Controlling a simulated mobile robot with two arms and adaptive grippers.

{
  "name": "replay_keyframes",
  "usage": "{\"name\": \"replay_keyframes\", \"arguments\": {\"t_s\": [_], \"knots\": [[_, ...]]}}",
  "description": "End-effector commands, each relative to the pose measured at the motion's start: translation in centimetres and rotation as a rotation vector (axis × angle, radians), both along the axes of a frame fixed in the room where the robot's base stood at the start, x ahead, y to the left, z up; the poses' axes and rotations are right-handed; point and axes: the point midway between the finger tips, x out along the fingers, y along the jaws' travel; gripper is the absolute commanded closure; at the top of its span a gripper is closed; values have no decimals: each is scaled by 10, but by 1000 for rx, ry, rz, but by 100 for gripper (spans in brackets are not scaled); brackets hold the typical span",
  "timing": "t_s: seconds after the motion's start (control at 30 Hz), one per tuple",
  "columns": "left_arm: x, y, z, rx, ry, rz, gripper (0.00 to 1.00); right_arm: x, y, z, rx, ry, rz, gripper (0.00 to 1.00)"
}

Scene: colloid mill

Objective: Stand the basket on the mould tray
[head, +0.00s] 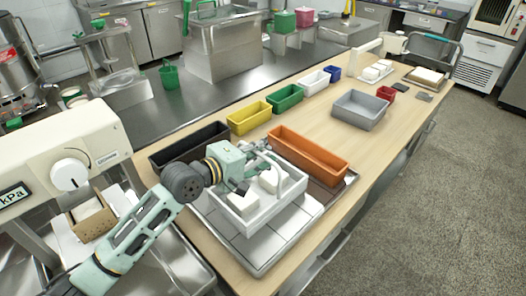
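A white rectangular basket (247,229) with white blocks (272,179) inside stands on a shallow steel tray (262,252), which looks like the mould tray, on the wooden worktop. My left gripper (252,170) reaches in from the left over the basket's far left part, close to the blocks. Its dark finger parts show on both sides of its pale green body. The arm hides part of the basket's left rim. Whether the fingers touch the basket or a block cannot be told. My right gripper is not in view.
An orange bin (308,155) stands right behind the basket. A black bin (188,146), yellow bin (249,118) and green bin (285,98) line the far edge. A grey bin (360,110) stands further right. A beige device (75,155) is at left. Bare worktop lies between the orange and grey bins.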

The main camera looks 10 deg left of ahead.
Motion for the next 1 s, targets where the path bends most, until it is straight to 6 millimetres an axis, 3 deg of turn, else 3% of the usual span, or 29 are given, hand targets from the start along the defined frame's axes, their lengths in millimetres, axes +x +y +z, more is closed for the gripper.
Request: {"name": "replay_keyframes", "arguments": {"t_s": [0.43,0.8,1.0], "knots": [[-6,5,3,2,0,1,74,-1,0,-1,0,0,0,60],[-66,46,18,4,2,1,74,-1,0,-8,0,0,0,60],[-89,62,27,2,1,1,74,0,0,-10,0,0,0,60]]}}
